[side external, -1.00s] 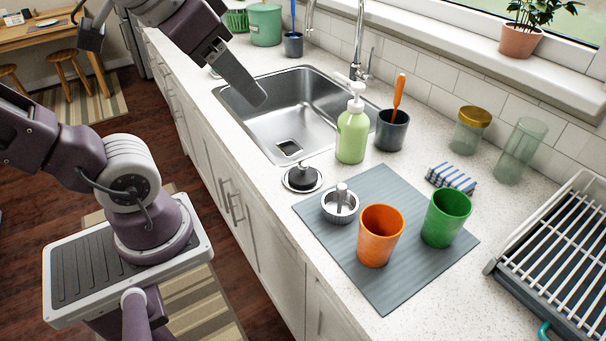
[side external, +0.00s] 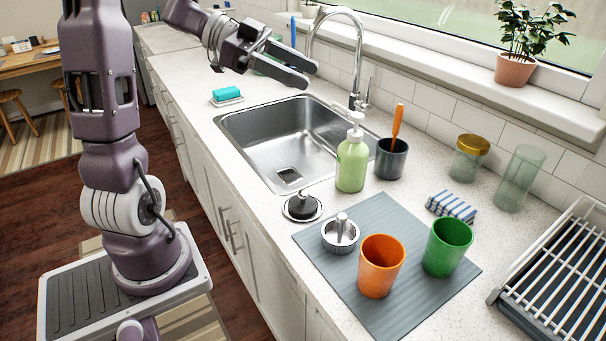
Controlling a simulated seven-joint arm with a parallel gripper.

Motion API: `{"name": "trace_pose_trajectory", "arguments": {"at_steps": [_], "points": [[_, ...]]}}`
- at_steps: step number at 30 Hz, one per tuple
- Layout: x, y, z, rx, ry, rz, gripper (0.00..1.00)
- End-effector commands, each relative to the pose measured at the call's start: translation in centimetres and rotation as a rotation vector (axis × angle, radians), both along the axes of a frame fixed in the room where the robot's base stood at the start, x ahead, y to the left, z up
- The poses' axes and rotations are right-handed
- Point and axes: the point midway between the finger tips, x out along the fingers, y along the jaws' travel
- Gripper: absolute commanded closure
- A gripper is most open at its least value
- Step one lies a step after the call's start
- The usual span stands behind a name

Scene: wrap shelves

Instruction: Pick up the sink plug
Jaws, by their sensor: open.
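The sink plug, a black round stopper with an upright knob and a pale metal rim (side external: 302,206), sits on the counter in front of the sink's near corner. A metal strainer basket with a knob (side external: 340,235) stands to its right on the grey mat. My gripper (side external: 307,76) is open and empty, its two fingers pointing right. It is raised above the far part of the sink (side external: 262,158), well away from the plug. Nothing hides the plug.
A green soap bottle (side external: 351,165) and a dark cup with an orange-handled brush (side external: 391,160) stand behind the plug. Orange (side external: 380,268) and green (side external: 446,248) cups stand on the mat (side external: 400,318). The tap (side external: 358,60) rises near my gripper. A dish rack (side external: 560,270) is at right.

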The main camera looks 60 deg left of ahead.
Motion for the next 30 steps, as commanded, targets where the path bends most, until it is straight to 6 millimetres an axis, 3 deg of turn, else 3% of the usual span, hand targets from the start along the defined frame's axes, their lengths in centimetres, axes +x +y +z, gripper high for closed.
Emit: {"name": "trace_pose_trajectory", "arguments": {"at_steps": [2, 6, 12, 15, 20, 30], "points": [[-3.0, 0.2, -1.1, -0.079, 0.106, -0.086, 0.54], [-3.0, -0.2, -8.8, -0.088, 0.109, -0.086, 0.54], [-3.0, -0.2, -17.7, -0.082, 0.103, -0.086, 0.54], [-2.9, -0.2, -21.3, -0.079, 0.1, -0.088, 0.54], [-2.8, -0.4, -24.3, -0.073, 0.094, -0.089, 0.54], [0.0, -4.2, -27.3, -0.072, 0.094, -0.091, 0.54]]}}
